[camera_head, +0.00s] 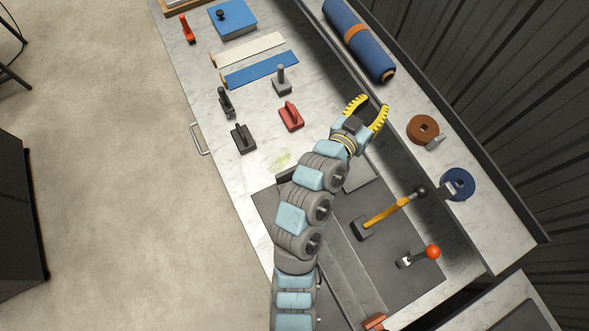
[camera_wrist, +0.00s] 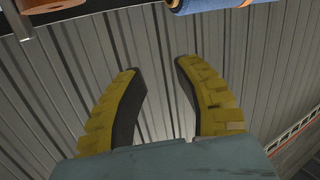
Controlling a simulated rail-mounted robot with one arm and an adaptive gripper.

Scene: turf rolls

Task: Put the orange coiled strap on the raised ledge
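The orange coiled strap (camera_head: 423,130) is a brown-orange ring with a small grey tail. It lies flat on the raised ledge (camera_head: 405,97), the pale marble shelf along the right side. In the wrist view part of what looks like the same strap (camera_wrist: 50,4) shows at the top left edge. My gripper (camera_head: 371,104) has yellow ribbed fingers. It is open, with nothing between the fingers, to the left of the strap and apart from it. In the wrist view the open gripper (camera_wrist: 158,68) has only the ribbed dark wall beyond it.
A blue roll with an orange band (camera_head: 352,33) and a blue coil (camera_head: 458,184) share the ledge. Red (camera_head: 291,117) and black (camera_head: 243,138) handled tools stand on the lower counter. A yellow lever (camera_head: 388,214) and an orange-knobbed lever (camera_head: 432,252) rise near my arm.

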